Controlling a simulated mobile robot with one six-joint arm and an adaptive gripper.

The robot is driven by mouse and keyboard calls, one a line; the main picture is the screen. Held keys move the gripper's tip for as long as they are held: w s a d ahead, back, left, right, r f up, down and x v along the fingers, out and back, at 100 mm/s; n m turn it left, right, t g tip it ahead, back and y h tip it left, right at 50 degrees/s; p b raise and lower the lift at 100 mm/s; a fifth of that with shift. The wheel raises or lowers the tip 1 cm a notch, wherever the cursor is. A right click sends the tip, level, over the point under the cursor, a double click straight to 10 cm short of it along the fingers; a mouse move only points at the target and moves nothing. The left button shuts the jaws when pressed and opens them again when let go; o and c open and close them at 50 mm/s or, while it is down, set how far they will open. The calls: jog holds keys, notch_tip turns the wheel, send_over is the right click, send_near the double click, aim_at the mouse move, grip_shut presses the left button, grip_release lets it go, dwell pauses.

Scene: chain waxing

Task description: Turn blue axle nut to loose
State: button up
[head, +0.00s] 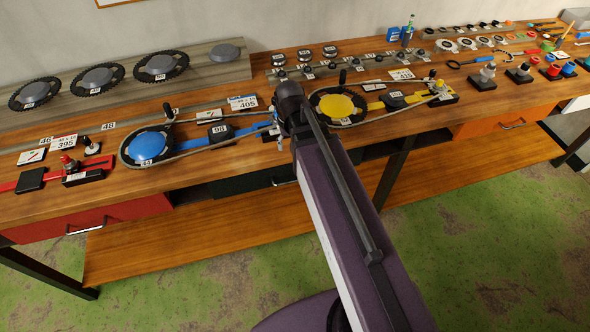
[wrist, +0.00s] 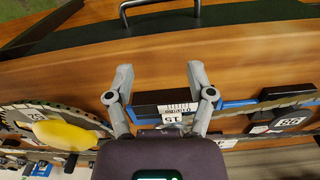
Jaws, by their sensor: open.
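The blue rig has a blue chainring (head: 148,147), a blue bar (head: 232,138) and a dark block (head: 220,132) marked with a number. Its right end lies beside and partly behind my gripper in the head view. In the wrist view my gripper (wrist: 158,74) is open, with its two grey fingers apart. A black block (wrist: 158,98) with a white label (wrist: 175,113) shows between the fingers, and the blue bar (wrist: 240,105) runs off to the right. I cannot make out the blue axle nut itself; my gripper hides that area.
A yellow rig with a yellow chainring (head: 340,105) stands close to the right of my gripper. A red rig (head: 80,175) is at the left. Small parts crowd the bench's right end. A drawer handle (wrist: 160,3) shows at the wrist view's top.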

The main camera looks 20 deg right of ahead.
jog(key=s+f+n+b, duration=0.1)
jog(key=s+f+b, duration=0.3)
jog(key=f, duration=0.1)
jog(key=shift+s, duration=0.3)
jog(key=shift+o, duration=0.2)
dwell(2.3)
